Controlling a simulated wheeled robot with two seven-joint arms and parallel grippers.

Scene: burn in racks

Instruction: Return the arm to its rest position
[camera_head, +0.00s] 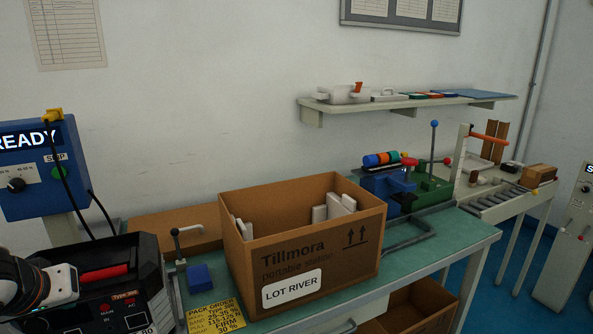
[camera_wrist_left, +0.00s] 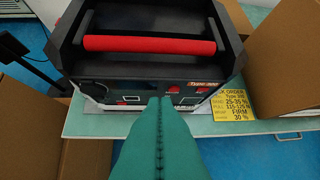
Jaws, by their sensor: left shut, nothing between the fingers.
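My left arm (camera_head: 35,285) comes in at the lower left of the head view, in front of a black portable station with a red handle (camera_head: 104,272). In the left wrist view my left gripper (camera_wrist_left: 160,100) shows as two teal fingers pressed together with nothing between them. The fingertips overlap the front panel of the black station (camera_wrist_left: 145,65) in that view. The red handle (camera_wrist_left: 150,44) is beyond them and not held. I cannot tell the exact gap between fingertips and panel. My right arm and gripper are not in view.
An open cardboard box (camera_head: 325,255) labelled LOT RIVER stands on the green bench (camera_head: 475,238) beside a yellow order card (camera_head: 213,315). A blue READY box (camera_head: 38,170) is at left. A shelf (camera_head: 400,103) hangs on the wall. A roller conveyor (camera_head: 500,200) is at right.

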